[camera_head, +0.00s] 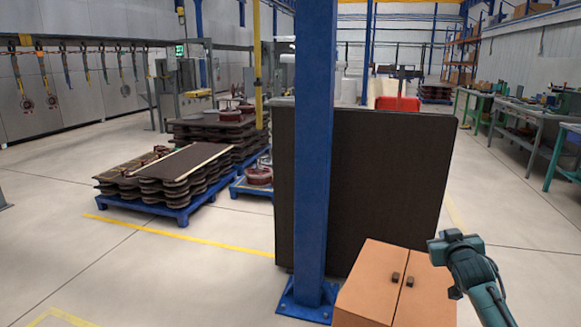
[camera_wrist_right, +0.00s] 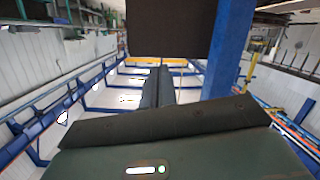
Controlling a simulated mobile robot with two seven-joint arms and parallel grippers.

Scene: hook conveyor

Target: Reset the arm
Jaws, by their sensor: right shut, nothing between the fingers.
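My right gripper (camera_head: 438,248) is at the lower right of the head view, on a teal arm coming in from the bottom right. It is raised beside an orange-brown cabinet (camera_head: 375,285), overlapping its right edge in the picture. In the right wrist view its dark fingers (camera_wrist_right: 158,84) are together with nothing between them. My left gripper and arm are not in the head view.
A blue post (camera_head: 315,150) stands in front of a large dark panel (camera_head: 385,180) behind the cabinet; both also show in the wrist view, post (camera_wrist_right: 228,55) and panel (camera_wrist_right: 165,28). Loaded blue pallets (camera_head: 180,210) stand left. Workbenches (camera_head: 520,110) line the right. The left foreground floor is clear.

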